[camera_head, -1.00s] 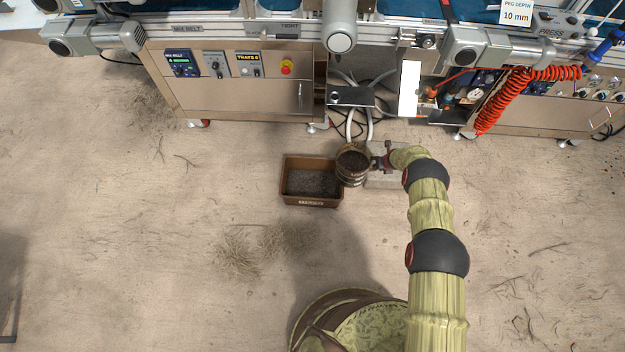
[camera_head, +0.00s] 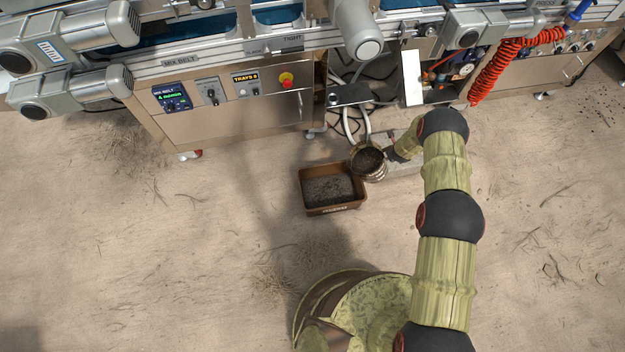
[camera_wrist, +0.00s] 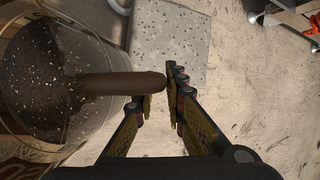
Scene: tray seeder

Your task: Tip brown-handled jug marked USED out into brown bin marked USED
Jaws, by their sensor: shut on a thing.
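The jug (camera_head: 369,162) holds dark, speckled mix and stands out just right of the bin's upper right side. In the wrist view the jug (camera_wrist: 75,45) fills the left side, its clear wall showing the mix inside, with its brown handle (camera_wrist: 120,84) pointing right. My gripper (camera_wrist: 165,100) is shut on that handle. The brown bin (camera_head: 337,207) sits on the floor with dark mix in it; lettering on its front is too small to read. The jug looks roughly upright, its mouth facing the head camera. Whether it overlaps the bin's rim is hard to tell.
The seeder's cabinet (camera_head: 230,112) and hoses (camera_head: 350,125) stand beyond. Open floor with scattered straw lies left of the bin.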

